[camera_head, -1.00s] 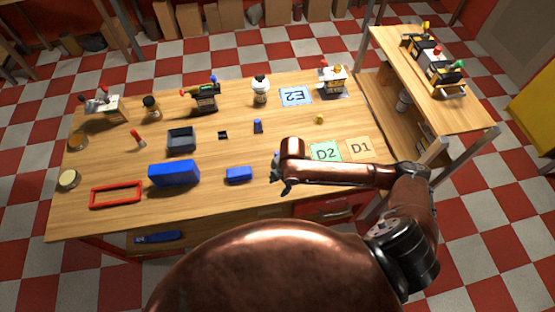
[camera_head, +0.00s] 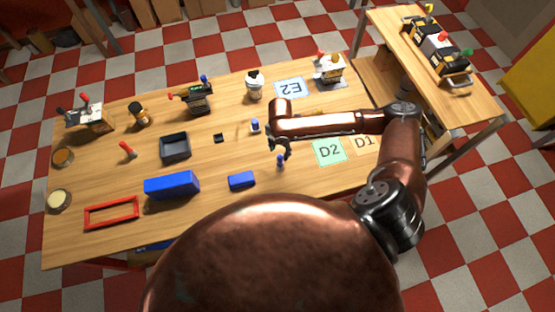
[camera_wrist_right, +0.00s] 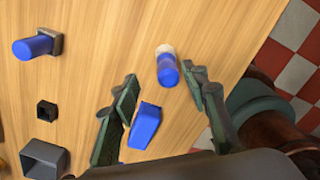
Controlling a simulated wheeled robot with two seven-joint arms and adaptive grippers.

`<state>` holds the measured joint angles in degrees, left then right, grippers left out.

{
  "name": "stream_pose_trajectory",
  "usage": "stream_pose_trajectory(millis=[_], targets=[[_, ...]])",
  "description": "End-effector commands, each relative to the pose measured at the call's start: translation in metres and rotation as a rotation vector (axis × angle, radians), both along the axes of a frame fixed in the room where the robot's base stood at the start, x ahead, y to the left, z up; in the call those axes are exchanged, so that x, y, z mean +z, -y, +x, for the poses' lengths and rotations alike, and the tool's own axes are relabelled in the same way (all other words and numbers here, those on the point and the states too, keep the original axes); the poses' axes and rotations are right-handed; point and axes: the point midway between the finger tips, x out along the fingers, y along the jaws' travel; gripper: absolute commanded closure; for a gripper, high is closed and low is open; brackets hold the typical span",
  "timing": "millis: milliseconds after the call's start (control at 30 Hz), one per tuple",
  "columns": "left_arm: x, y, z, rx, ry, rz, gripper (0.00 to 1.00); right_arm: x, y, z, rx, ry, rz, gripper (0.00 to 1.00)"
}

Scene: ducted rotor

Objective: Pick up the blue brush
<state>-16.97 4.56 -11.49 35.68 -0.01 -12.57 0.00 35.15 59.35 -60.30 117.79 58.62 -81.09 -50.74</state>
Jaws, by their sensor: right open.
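The blue brush (camera_head: 281,160) stands on the wooden table near its front middle, just below my right gripper in the head view. In the right wrist view the brush (camera_wrist_right: 167,70) is a blue cylinder with a cream-white end. My right gripper (camera_head: 281,150) is open and empty. In the wrist view its fingers (camera_wrist_right: 160,80) are spread, with the brush a little beyond the tips, nearer the right finger. I cannot tell the height gap between them. My left gripper is not in view.
A small blue block (camera_wrist_right: 145,125) lies between the fingers in the wrist view. A blue-handled piece with a dark base (camera_wrist_right: 38,46), a black cube (camera_wrist_right: 47,110) and a grey bin (camera_head: 175,147) are left. Green pad D2 (camera_head: 329,151) lies right of the brush.

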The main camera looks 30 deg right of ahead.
Motion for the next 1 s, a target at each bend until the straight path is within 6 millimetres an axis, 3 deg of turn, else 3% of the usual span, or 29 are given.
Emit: stream_pose_trajectory(millis=[267, 500, 767, 1000], targets=[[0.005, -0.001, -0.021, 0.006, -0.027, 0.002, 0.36, -0.033, -0.002, -0.008, -0.005, -0.003, 0.001, 0.58], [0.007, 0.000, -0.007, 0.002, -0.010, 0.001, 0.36, -0.061, -0.004, -0.008, -0.004, 0.000, 0.000, 0.58], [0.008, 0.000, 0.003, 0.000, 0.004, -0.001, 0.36, -0.063, -0.005, -0.007, -0.001, 0.001, -0.001, 0.58], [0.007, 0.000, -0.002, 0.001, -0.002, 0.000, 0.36, -0.062, -0.005, -0.007, -0.001, 0.001, 0.000, 0.75]])
